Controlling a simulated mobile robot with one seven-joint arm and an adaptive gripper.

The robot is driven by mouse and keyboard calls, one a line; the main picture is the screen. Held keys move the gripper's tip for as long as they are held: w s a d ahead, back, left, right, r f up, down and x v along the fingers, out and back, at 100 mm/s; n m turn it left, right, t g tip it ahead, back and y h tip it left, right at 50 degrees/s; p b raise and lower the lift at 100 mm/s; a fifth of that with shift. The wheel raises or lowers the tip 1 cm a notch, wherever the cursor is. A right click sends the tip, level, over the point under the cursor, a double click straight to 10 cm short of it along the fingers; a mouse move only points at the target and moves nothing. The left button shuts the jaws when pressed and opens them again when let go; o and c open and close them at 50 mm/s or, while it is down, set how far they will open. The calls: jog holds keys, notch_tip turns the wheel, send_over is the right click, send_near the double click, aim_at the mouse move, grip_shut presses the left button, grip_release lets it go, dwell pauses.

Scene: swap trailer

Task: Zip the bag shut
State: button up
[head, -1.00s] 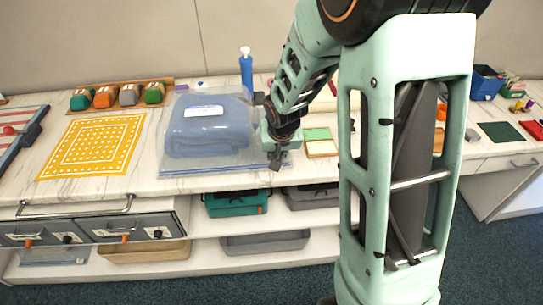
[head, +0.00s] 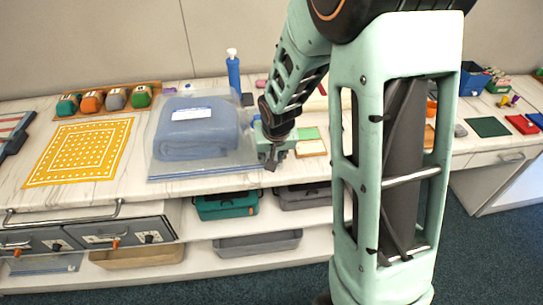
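A clear plastic bag (head: 160,160) lies on the white countertop, with a folded blue cloth (head: 195,130) inside and a white label on top. A blue strip runs along its front edge; a zip slider cannot be made out. My gripper (head: 271,165) is at the bag's front right corner, pointing down, close to the counter's front edge. Its fingertips are small and partly dark, so I cannot tell whether they are apart or closed, or whether they touch the bag.
A yellow patterned cloth (head: 80,152) lies left of the bag. A blue bottle (head: 233,75) stands behind it, and several coloured rolls (head: 115,100) sit at the back left. Small tiles (head: 310,147) lie right of my gripper. Bins (head: 227,205) stand on the shelf below.

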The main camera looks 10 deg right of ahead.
jog(key=v, duration=1.2)
dwell(0.4)
